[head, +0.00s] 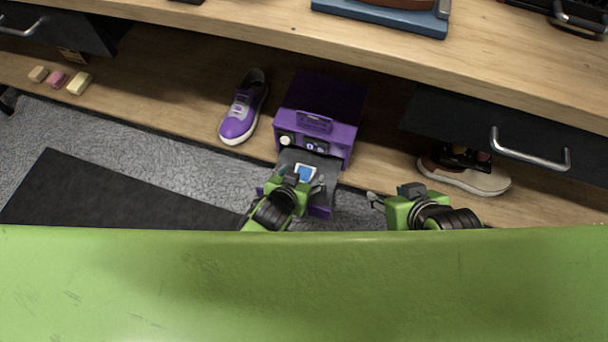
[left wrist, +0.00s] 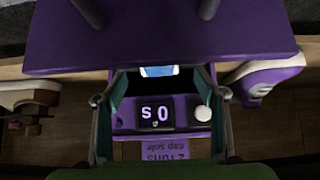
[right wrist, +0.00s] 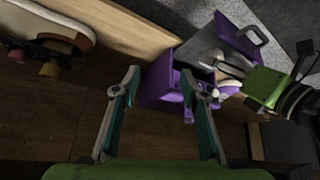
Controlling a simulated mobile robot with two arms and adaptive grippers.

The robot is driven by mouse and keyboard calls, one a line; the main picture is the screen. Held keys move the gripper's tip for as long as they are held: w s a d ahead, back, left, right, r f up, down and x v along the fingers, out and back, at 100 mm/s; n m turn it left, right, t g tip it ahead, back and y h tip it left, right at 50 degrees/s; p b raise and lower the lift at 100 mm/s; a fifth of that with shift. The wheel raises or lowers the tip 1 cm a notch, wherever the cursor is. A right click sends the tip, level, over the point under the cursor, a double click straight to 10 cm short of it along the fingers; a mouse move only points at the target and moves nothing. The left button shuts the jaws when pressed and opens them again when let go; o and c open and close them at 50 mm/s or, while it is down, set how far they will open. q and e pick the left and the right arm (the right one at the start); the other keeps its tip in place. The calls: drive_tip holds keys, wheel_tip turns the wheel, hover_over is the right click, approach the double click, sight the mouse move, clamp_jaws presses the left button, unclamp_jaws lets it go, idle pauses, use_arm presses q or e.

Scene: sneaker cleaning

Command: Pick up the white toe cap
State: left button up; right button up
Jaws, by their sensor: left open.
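I cannot make out a separate white toe cap. A purple machine (head: 318,132) stands on the low wooden shelf, with a white round knob (head: 285,140) on its front. The knob also shows in the left wrist view (left wrist: 203,113), beside a small dark display (left wrist: 156,114). My left gripper (head: 295,184) is open in front of the machine, over its grey front part, near a small blue-lit panel (head: 305,172). My right gripper (head: 374,200) is to the right of the machine; its fingers (right wrist: 160,80) are apart with nothing between them.
A purple sneaker (head: 240,118) with a white sole stands left of the machine. A pale shoe (head: 475,180) is at the right, under a dark drawer (head: 510,135). Several small blocks (head: 58,79) lie far left. The wooden worktop (head: 250,25) overhangs the shelf.

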sight(304, 173)
use_arm(q)
drive_tip(key=b+x, duration=0.1)
drive_tip(key=x, duration=0.2)
drive_tip(key=shift+w+f+b, duration=0.1)
drive_tip(key=shift+f+b, duration=0.2)
drive_tip(key=shift+w+d, duration=0.1)
drive_tip(key=shift+w, duration=0.05)
drive_tip(key=c, duration=1.2)
use_arm(e)
drive_tip(key=w+a+r+t+y, duration=0.1)
drive_tip(key=w+a+r+t, duration=0.2)
drive_tip(key=w+r+t, duration=0.2)
drive_tip(key=w+r, duration=0.1)
drive_tip(key=w, duration=0.2)
drive_tip(key=shift+w+r, duration=0.25)
drive_tip(key=shift+r, duration=0.15)
